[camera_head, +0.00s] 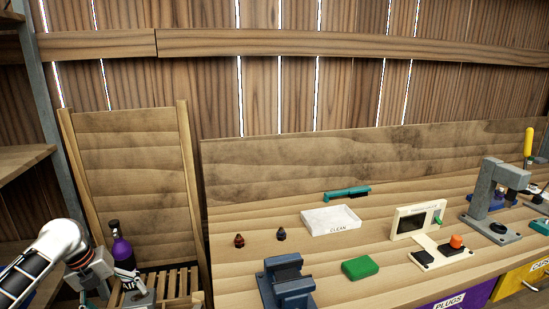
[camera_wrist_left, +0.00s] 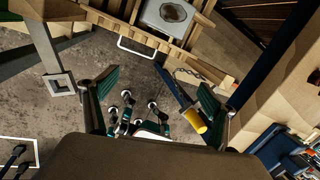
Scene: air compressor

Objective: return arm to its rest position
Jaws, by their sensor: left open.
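My left arm comes in at the lower left of the head view. Its gripper (camera_head: 88,272) is beside a purple bottle (camera_head: 122,250) with a black top; I cannot tell from this view whether they touch. In the left wrist view my left gripper (camera_wrist_left: 158,88) has its two fingers wide apart, with nothing held between them. The concrete floor (camera_wrist_left: 75,75) shows below and between the fingers. My right gripper is in neither view.
The workbench (camera_head: 230,275) carries a blue vise (camera_head: 287,283), a white tray (camera_head: 331,220), a green block (camera_head: 360,267) and a grey press (camera_head: 487,195). A slatted wooden stand (camera_head: 180,282) is near the bottle. A yellow cylinder (camera_wrist_left: 195,121) and chain (camera_wrist_left: 190,73) show in the wrist view.

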